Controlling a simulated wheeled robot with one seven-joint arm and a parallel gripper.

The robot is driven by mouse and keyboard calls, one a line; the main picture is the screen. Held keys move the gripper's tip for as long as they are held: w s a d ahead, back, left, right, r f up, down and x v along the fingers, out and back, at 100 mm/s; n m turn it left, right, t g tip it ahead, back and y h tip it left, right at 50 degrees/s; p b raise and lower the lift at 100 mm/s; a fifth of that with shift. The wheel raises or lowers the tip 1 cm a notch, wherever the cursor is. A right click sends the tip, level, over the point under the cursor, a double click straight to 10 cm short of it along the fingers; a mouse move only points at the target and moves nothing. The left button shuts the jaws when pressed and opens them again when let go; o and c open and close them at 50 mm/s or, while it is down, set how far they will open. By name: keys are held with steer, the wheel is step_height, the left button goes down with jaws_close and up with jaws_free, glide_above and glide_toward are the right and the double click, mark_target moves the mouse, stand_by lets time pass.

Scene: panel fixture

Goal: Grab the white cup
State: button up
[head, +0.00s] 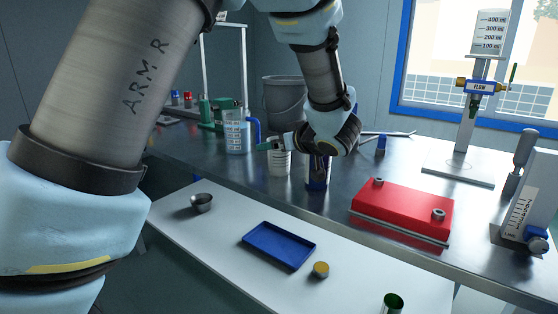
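A small white cup (280,164) with a ribbed side stands on the dark metal bench, near its front edge.
A measuring jug (236,134) is to the left, a grey bucket (285,102) behind. A red box (402,210) sits right. The lower white shelf holds a blue tray (279,246).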

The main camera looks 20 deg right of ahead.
steer(key=c, duration=1.3)
steer(key=shift+r, duration=0.1)
